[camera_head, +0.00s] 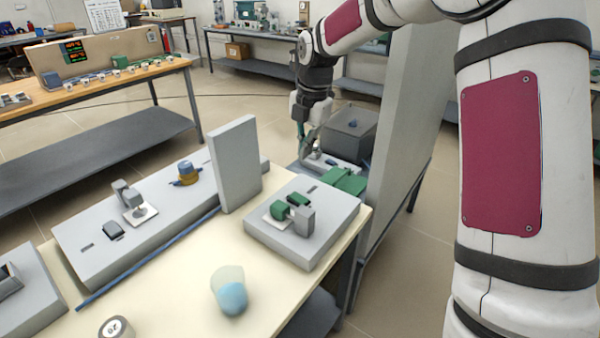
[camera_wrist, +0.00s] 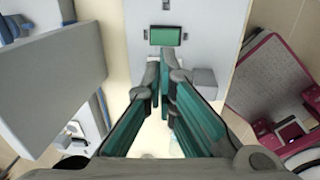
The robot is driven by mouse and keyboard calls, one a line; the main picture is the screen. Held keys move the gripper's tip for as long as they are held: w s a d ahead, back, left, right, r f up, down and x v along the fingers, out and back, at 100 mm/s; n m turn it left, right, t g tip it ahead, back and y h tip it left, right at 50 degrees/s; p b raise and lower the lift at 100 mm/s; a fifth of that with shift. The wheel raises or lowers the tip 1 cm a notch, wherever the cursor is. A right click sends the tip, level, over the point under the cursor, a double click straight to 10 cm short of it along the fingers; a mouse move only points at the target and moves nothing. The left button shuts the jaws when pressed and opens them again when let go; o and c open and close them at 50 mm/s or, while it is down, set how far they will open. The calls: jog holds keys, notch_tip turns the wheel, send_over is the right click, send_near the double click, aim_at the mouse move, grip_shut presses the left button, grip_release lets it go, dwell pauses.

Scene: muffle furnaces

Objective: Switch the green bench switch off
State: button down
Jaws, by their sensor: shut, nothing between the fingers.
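The green bench switch sits on a light grey box (camera_head: 330,212) at the right end of the bench. Its green lever (camera_head: 279,210) is on a pale plate beside a grey block (camera_head: 304,219). A black-framed green rectangle (camera_head: 298,199) lies behind it. In the wrist view the green rectangle (camera_wrist: 165,36) is just beyond my gripper's fingertips, and the grey block (camera_wrist: 205,82) is right of them. The lever is hidden behind the fingers there. My gripper (camera_head: 307,153) is shut and empty, pointing down; its height above the box is hard to tell.
A tall grey panel (camera_head: 236,163) stands left of the switch box and shows at left in the wrist view (camera_wrist: 50,85). A second grey box (camera_head: 90,247) carries a grey lever (camera_head: 129,196) and a yellow-blue knob (camera_head: 185,174). A blue-bottomed cup (camera_head: 231,292) stands in front.

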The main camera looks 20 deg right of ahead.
aim_at(301, 198)
jog(key=f, duration=0.4)
jog(key=w+f, duration=0.1)
jog(key=f, duration=0.4)
jog(key=a+f, duration=0.1)
jog(key=f, duration=0.3)
jog(key=shift+w+f+b, duration=0.2)
jog(key=shift+w+b, duration=0.05)
jog(key=shift+b, duration=0.15)
jog(key=shift+a+f, duration=0.1)
jog(key=shift+w+f+g+h+b, duration=0.15)
jog(key=shift+f+g+h+b, duration=0.15)
jog(key=shift+b, duration=0.1)
jog(key=shift+s, duration=0.2)
jog(key=shift+s+d+r+p, duration=0.1)
jog(key=shift+s+d+p, duration=0.35)
jog(key=shift+s+p, duration=0.15)
jog(key=shift+w, duration=0.1)
